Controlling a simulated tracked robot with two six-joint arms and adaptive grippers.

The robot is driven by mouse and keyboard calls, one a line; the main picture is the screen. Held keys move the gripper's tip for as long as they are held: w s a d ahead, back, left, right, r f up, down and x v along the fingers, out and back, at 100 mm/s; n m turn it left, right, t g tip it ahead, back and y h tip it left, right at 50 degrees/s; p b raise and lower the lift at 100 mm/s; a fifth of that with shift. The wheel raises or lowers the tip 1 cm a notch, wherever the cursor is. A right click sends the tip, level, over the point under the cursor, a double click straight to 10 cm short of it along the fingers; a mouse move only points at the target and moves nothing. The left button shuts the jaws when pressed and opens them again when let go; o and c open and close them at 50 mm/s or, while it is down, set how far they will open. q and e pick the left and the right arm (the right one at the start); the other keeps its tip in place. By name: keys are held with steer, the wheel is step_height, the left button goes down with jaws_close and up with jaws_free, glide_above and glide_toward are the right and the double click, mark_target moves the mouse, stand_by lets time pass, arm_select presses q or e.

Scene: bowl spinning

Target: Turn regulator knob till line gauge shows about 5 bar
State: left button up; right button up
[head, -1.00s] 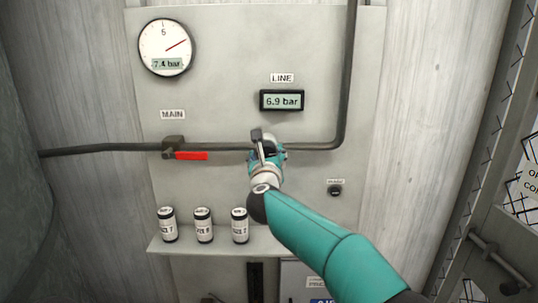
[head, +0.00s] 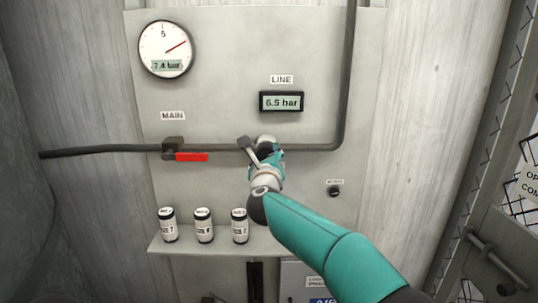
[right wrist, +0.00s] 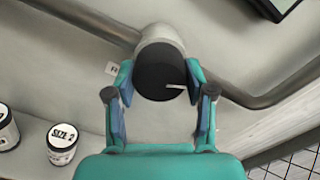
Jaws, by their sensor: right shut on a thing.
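The dark regulator knob (right wrist: 158,80) sits on a pale round body on the pipe. In the right wrist view a white mark on the knob points right. My right gripper (head: 265,152) is shut on the knob, with one finger at each side of it. In the head view the gripper hides most of the knob. The line gauge (head: 282,101) is a digital display under the LINE label and reads about 6.5 bar. My left gripper is not in view.
A round dial (head: 166,49) at upper left reads about 7.4 bar. The main valve has a red handle (head: 192,157) on the pipe (head: 110,148). Several labelled cans (head: 204,226) stand on the shelf below. A small black button (head: 334,191) is at right.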

steer(key=n+p, duration=0.2)
steer(key=n, duration=0.4)
steer(key=shift+r+n, duration=0.15)
steer(key=shift+n, duration=0.15)
steer(key=n+p, duration=0.2)
steer(key=n, duration=0.1)
steer(key=shift+a+n, duration=0.1)
steer(key=shift+n, duration=0.8)
steer(key=shift+f, duration=0.25)
steer(key=o, duration=1.2)
steer(key=shift+a, duration=0.1)
steer(key=shift+c, duration=0.2)
steer(key=shift+r, duration=0.1)
steer(key=shift+s, duration=0.1)
